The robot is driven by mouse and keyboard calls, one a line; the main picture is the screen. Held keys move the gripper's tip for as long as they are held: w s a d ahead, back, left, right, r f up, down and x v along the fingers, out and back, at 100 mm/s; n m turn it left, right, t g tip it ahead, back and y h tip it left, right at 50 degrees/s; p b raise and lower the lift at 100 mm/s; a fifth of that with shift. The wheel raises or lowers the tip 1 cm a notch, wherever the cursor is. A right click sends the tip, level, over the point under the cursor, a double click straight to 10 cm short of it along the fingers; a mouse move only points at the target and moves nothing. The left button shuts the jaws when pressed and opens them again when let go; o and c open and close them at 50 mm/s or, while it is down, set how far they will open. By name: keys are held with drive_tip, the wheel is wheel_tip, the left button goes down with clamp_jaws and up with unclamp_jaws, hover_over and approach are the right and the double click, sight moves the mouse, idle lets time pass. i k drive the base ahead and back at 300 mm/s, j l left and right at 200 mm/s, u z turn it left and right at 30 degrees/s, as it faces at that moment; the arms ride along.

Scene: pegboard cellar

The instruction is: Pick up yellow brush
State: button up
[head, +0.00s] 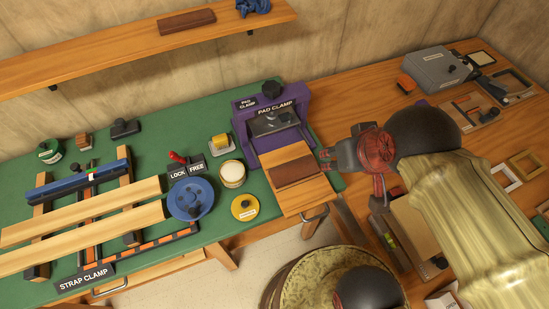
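A small yellow block-shaped thing (220,142), perhaps the yellow brush, sits on a pale grey holder on the green bench mat. It is too small to make out bristles. My gripper (327,159) is at the right of the purple pad clamp (245,143), close to the right edge of the clamp's wooden board (303,193). It points left, well to the right of the yellow thing, with the clamp between them. The fingertips are small and dark, and I cannot tell how far apart they are. I see nothing held in them.
A dark brown block (298,172) lies on the wooden board. Near the yellow thing are an open cream-filled tin (232,174), a yellow round lid (245,208), a blue wheel (191,199) and a red-handled lock lever (178,158). The strap clamp (84,279) with long wooden bars fills the left.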

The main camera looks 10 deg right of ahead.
sight(218, 141)
drive_tip(key=i+j+z, duration=0.15)
drive_tip(key=j+z, duration=0.75)
drive_tip(key=i, duration=0.05)
